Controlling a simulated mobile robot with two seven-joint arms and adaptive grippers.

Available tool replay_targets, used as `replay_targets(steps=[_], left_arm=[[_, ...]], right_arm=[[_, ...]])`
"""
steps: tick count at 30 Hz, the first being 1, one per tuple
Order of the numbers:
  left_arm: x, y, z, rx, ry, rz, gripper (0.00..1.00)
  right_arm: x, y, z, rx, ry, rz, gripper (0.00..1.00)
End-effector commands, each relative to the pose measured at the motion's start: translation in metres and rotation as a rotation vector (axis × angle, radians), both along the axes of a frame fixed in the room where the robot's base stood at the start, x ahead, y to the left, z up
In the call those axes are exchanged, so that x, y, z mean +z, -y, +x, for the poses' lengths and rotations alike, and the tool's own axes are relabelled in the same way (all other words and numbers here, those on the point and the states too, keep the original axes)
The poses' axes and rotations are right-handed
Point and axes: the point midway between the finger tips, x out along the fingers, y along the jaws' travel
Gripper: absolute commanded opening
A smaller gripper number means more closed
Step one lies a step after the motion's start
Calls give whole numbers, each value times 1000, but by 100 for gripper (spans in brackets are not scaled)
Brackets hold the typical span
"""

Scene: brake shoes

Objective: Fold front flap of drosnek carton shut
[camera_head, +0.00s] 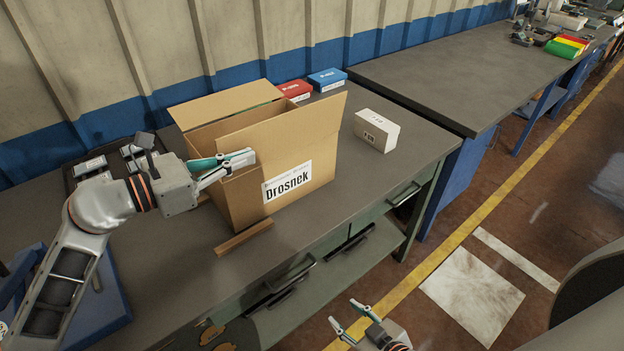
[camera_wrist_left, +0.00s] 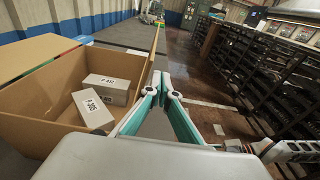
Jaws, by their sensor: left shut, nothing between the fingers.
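The brown Drosnek carton (camera_head: 318,150) stands on the workbench with its top open. A flap at the back left (camera_head: 225,102) stands out from the rim, and the long labelled side on the right rises to a high edge. My left gripper (camera_head: 250,156) is shut and empty, above the near-left end (camera_head: 243,195) of the carton. I cannot tell whether it touches the cardboard. In the left wrist view its fingers (camera_wrist_left: 162,92) are beside the carton's wall (camera_wrist_left: 40,140), and two white boxes (camera_wrist_left: 106,89) lie inside. My right gripper (camera_head: 346,313) is open and empty, low in front of the bench.
A brown strip (camera_head: 243,239) lies at the carton's near foot. A white box (camera_head: 376,130) stands to its right. Red (camera_head: 294,90) and blue (camera_head: 327,79) boxes are behind. A dark tray of parts (camera_head: 90,165) is at left. The bench at front right is clear.

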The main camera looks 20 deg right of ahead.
Motion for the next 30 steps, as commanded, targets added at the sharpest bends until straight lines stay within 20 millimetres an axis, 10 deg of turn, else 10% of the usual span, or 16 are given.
replay_targets(steps=[30], left_arm=[[1, -21, 58, 1, 0, 1, 0]], right_arm=[[-48, 0, -7, 0, -22, -2, 40]])
